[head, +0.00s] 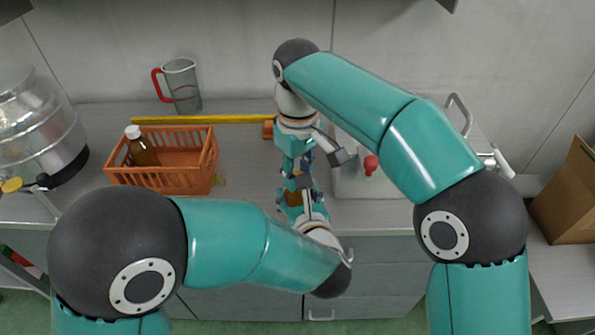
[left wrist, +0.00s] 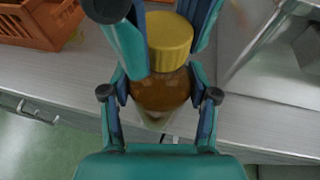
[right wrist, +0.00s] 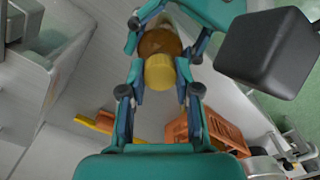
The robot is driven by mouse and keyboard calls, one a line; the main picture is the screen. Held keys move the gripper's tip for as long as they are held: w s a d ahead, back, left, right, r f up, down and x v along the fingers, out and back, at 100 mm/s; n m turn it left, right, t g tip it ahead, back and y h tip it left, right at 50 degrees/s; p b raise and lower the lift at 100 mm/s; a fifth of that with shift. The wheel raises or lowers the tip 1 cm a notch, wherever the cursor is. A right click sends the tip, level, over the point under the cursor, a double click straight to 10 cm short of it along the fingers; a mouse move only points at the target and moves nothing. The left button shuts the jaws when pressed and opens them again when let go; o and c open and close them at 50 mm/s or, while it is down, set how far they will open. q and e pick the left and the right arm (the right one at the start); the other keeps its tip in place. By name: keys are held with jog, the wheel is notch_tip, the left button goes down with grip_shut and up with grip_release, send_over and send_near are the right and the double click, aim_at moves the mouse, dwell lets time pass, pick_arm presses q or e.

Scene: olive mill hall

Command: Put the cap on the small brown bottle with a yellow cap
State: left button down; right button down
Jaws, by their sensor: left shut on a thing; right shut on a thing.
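My left gripper (head: 301,208) is shut on the small brown bottle (left wrist: 162,92), holding it over the counter's front part. The brown glass also shows in the right wrist view (right wrist: 160,44). My right gripper (head: 298,168) comes from above and is shut on the yellow cap (right wrist: 159,73). The yellow cap (left wrist: 169,42) is at the bottle's mouth, in line with it in both wrist views. No clear gap shows between them, but I cannot tell whether the cap is seated. In the head view the grippers hide most of the bottle and the cap.
An orange basket (head: 163,181) holding a white-capped brown bottle (head: 142,150) stands left. Behind are a jug with a red handle (head: 182,84) and a long yellow strip (head: 200,119). A sink (head: 352,183) lies right, with a red object (head: 371,164). A metal vessel (head: 38,125) stands far left.

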jog(key=m, duration=0.6)
jog(key=shift+w, duration=0.1)
jog(key=c, duration=0.8)
grip_release()
jog(key=shift+r, duration=2.25)
jog(key=shift+c, duration=0.4)
